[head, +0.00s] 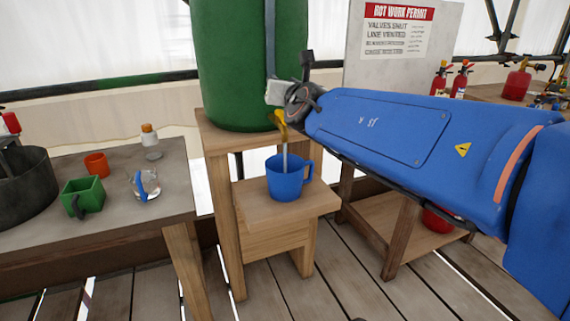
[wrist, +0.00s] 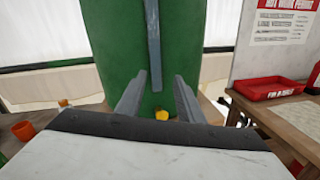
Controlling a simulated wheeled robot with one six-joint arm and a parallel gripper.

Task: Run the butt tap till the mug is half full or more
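The green butt (head: 232,65) stands on a wooden stand, and it fills the middle of the wrist view (wrist: 110,55). Its yellow tap (head: 281,122) is low on the front, and a pale stream runs from it into the mug. The blue mug (head: 287,182) stands upright under the tap with its handle to the right; its water level cannot be seen. My gripper (wrist: 158,85) is open and empty, fingers apart, in front of the butt. In the wrist view a bit of yellow tap (wrist: 161,115) shows low between the fingers.
The mug stands on the stand's lower step (head: 255,203). A red tray (wrist: 272,90) lies right.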

